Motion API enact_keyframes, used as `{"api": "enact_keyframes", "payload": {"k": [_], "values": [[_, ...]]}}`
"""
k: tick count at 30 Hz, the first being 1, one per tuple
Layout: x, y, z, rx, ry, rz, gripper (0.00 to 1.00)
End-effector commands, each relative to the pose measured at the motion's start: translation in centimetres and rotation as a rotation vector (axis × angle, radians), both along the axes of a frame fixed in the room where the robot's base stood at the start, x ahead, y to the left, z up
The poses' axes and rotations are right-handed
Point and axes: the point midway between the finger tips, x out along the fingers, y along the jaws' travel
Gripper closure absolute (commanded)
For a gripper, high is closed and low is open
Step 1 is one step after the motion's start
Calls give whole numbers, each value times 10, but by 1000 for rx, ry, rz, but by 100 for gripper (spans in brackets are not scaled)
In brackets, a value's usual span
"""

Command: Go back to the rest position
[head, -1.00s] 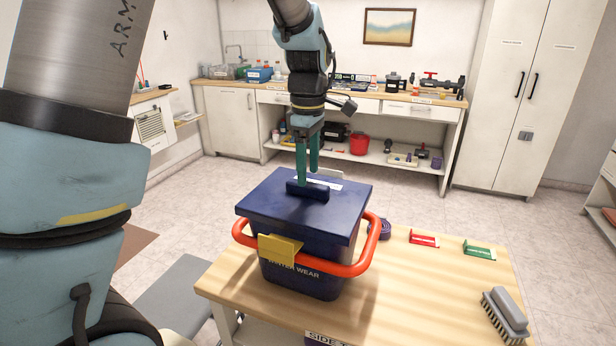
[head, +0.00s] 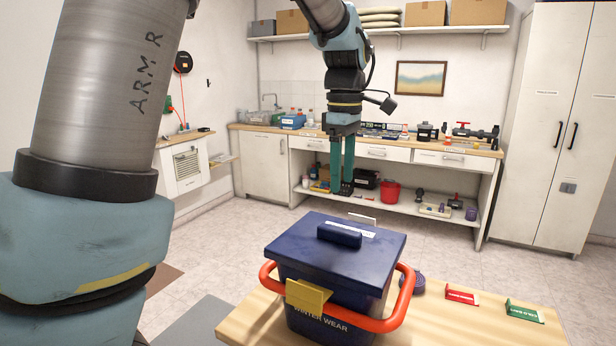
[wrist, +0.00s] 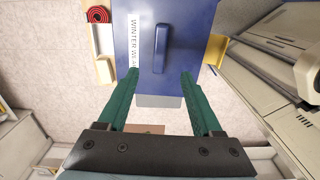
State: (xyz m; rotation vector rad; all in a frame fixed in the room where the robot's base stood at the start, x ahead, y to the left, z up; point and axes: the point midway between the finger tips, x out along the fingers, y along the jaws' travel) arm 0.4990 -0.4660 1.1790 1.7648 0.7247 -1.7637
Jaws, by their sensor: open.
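My gripper (head: 342,192) is open and empty, with two green fingers pointing down. It hangs in the air above and behind the dark blue lidded box (head: 318,290) in the head view. The box has its lid on, with a raised handle (head: 339,235) on top, an orange carrying handle (head: 357,322) and a yellow clasp (head: 308,297). In the wrist view the blue lid (wrist: 180,40) with its "WINTER WEAR" label lies beyond the fingertips (wrist: 158,72), apart from them.
The box stands on a wooden table (head: 255,322), with a red holder (head: 461,295) and a green holder (head: 524,312) to its right. A workbench (head: 390,148) runs along the back wall. A tall white cabinet (head: 560,120) stands at the right. Open floor lies between.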

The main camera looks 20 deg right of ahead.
Motion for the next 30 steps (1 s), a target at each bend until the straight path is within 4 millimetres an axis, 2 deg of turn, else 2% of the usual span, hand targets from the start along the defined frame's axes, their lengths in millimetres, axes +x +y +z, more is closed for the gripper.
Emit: {"api": "enact_keyframes", "payload": {"k": [4, 7, 11, 14, 18, 21, 25, 30], "values": [[4, 9, -4, -3, -1, -16, 33], [14, 38, -18, -9, -6, -75, 33], [27, 103, -49, -21, -26, -224, 33], [26, 157, -75, -24, -51, -366, 33], [9, 225, -107, -10, -89, -566, 33], [-9, 261, -124, 7, -111, -690, 33], [-28, 290, -139, 30, -128, -807, 33], [-39, 303, -146, 44, -136, -873, 33]]}}
